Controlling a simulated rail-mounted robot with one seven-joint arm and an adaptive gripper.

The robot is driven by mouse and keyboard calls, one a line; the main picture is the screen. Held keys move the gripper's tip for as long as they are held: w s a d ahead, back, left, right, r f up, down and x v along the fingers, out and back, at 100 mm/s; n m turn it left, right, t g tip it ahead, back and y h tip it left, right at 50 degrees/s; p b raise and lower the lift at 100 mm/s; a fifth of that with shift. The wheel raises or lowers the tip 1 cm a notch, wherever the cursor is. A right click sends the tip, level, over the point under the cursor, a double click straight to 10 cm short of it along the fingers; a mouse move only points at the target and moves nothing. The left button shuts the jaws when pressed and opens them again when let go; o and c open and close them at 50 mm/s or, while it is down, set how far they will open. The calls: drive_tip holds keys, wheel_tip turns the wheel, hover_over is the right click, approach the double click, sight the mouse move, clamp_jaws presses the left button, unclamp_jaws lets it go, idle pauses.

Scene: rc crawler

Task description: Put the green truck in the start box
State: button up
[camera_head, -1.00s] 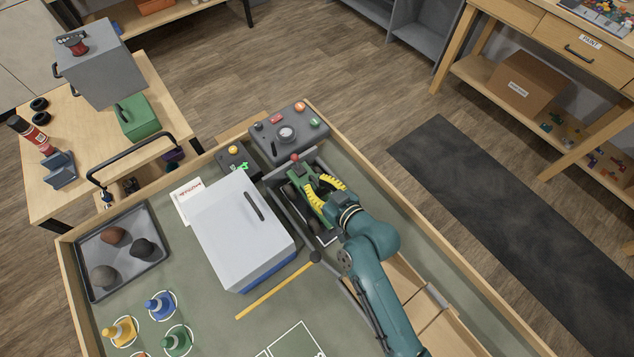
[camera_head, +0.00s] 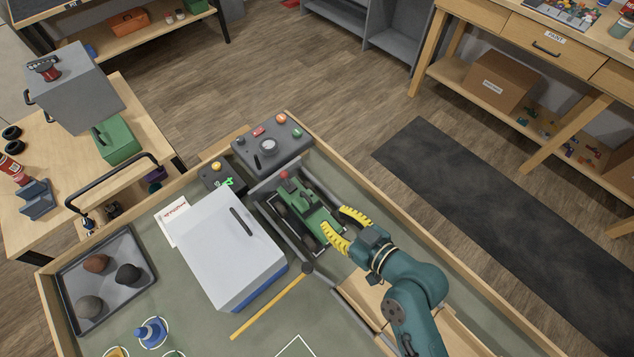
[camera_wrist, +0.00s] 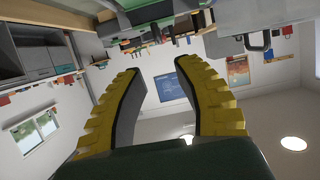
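The green truck (camera_head: 312,210) stands in a narrow bay between grey rails, near the back of the green-topped table. White floor lines show beside its near end. My gripper (camera_head: 334,217), with yellow ribbed fingers, is open and empty at the truck's near right side. Whether a finger touches the truck I cannot tell. The wrist view shows the fingers (camera_wrist: 160,90) spread wide with nothing between them; a green and grey shape at its top edge is cut off. A white-outlined rectangle (camera_head: 297,345) is partly in view at the bottom; I cannot tell whether it is the start box.
A white and blue box (camera_head: 232,245) with a handle stands left of the bay. A yellow stick (camera_head: 268,307) with a dark knob lies near it. A grey control panel (camera_head: 272,147) stands behind the truck. Wooden blocks or ramp (camera_head: 365,298) lie near my arm.

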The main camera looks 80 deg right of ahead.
drive_tip(key=w+a+r+n+t+y, duration=0.1)
drive_tip(key=w+a+r+n+t, duration=0.15)
drive_tip(key=w+r, duration=0.7)
drive_tip(key=w+a+r+n+t+y, duration=0.2)
drive_tip(key=w+a+r+t, duration=0.15)
drive_tip(key=w+r, duration=0.55)
drive_tip(key=w+a+r+n+t+y, duration=0.1)
drive_tip(key=a+r+t+y, duration=0.1)
drive_tip(key=a+r, duration=0.6)
drive_tip(key=w+a+r+n+t+y, duration=0.1)
drive_tip(key=w+a+r+t+y, duration=0.1)
drive_tip(key=a+r, duration=0.6)
wheel_tip(320, 180, up, 6)
drive_tip(key=shift+a+r+t+y, duration=0.25)
drive_tip(key=shift+a+t+y, duration=0.05)
drive_tip(key=shift+t, duration=0.1)
